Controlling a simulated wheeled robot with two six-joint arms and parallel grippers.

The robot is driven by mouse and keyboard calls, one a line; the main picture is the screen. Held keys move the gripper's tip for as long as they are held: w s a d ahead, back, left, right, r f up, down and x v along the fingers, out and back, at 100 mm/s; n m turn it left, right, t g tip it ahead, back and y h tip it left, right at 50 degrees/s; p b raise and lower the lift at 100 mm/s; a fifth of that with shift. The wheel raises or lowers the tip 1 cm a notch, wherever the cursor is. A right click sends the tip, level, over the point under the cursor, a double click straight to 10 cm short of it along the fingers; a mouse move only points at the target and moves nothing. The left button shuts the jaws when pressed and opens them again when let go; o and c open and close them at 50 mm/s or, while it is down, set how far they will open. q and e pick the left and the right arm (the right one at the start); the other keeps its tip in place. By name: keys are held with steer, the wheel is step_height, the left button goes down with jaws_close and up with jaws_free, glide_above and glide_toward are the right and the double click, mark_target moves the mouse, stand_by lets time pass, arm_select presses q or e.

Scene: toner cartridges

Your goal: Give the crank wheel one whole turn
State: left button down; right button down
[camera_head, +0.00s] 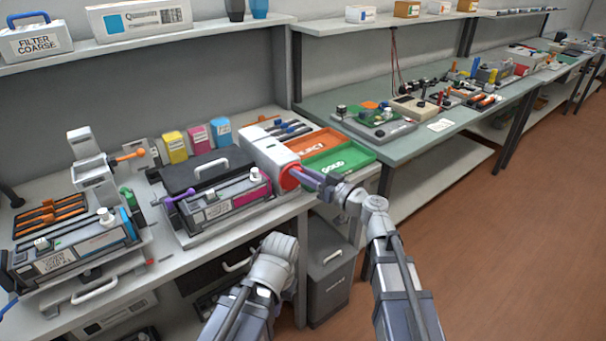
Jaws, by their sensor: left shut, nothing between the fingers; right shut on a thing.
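A white box-shaped unit (265,153) stands at the right end of the near bench, with a red round wheel (289,178) on its right-facing side. I take this wheel to be the crank wheel; its grip is mostly hidden behind my fingers. My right gripper (304,176) reaches in from the right and is shut at the wheel, on what appears to be its handle. My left gripper (277,243) is lower, in front of the bench edge, apart from the wheel. It is shut and empty; its fingers are mostly hidden by the wrist.
A cartridge with a purple lever (200,192) lies left of the wheel. A dark grey bin (330,280) stands below. The floor (500,240) at right is clear.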

steer(key=shift+w+d+f+m+t+h+b, duration=0.25)
steer(key=shift+f+m+t+h+b, duration=0.95)
steer(key=shift+m, duration=3.7)
steer(key=shift+w+d+f+m+t+b, duration=0.25)
steer(key=shift+f+m+t+b, duration=0.45)
steer(key=shift+m+b, duration=2.7)
steer(key=shift+w+d+f+m+t+h+b, duration=0.25)
steer(key=shift+f+m+t+h, duration=0.65)
steer(key=shift+m, duration=5.5)
steer(key=shift+s+d+f+y, duration=0.1)
steer(key=shift+f+y, duration=0.2)
steer(key=c, duration=0.6)
jaws_free()
steer(key=shift+c, duration=0.2)
steer(key=shift+s, duration=0.15)
